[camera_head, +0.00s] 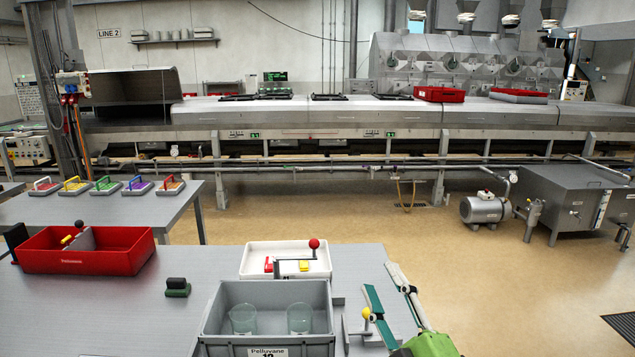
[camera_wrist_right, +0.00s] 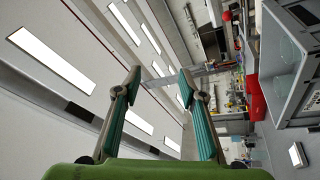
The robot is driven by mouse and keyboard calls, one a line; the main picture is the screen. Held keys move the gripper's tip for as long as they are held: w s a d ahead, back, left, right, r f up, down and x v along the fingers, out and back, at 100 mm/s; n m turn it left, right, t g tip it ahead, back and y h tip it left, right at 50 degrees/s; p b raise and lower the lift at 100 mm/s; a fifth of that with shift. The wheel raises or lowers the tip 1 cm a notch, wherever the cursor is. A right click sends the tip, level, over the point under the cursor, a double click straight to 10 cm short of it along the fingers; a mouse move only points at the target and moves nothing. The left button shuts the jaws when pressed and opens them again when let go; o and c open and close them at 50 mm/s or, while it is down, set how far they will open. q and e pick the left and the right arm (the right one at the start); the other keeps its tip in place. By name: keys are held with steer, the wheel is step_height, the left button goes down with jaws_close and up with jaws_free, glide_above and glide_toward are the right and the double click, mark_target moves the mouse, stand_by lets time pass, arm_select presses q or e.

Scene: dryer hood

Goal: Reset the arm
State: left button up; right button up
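My right gripper (camera_head: 381,280) is at the right edge of the near grey table, just right of the grey crate. Its two teal-lined fingers are spread apart, and nothing shows between them. In the right wrist view the fingers of the right gripper (camera_wrist_right: 159,80) are also wide apart and empty, with a pale ceiling and light panels behind. The green gripper body fills the bottom of that view. My left gripper is in neither view.
The grey crate (camera_head: 266,351) holds two glass beakers. Behind it is a white tray (camera_head: 256,246) with red and yellow pieces. A red bin (camera_head: 105,262) and a dark green block (camera_head: 177,288) are leftward. A yellow knob (camera_head: 366,312) is close to the right gripper.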

steer(key=s+d+f+m+g+h, duration=0.2)
steer(key=s+d+f+m+g, duration=0.1)
steer(key=f, duration=0.4)
steer(key=s+d+f+m+g+h, duration=0.2)
steer(key=s+d+f+m+g, duration=0.15)
steer(key=f, duration=0.45)
steer(key=s+d+f+m+g+h, duration=0.2)
steer(key=s+d+f+m+h, duration=0.15)
steer(key=f, duration=0.35)
steer(key=s+a+f+m+g+y, duration=0.15)
steer(key=s+f+g, duration=0.35)
steer(key=s, duration=0.5)
steer(key=s+f+m+g+y, duration=0.15)
steer(key=s+f+g, duration=0.25)
steer(key=s+f, duration=0.45)
step_height(320, 180, down, 24)
steer(key=s, duration=0.2)
steer(key=s+d+f+g+h+b, duration=0.1)
steer(key=s+d+f+g, duration=0.1)
steer(key=s+f, duration=1.6)
steer(key=shift+d, duration=0.7)
steer(key=shift+f, duration=0.1)
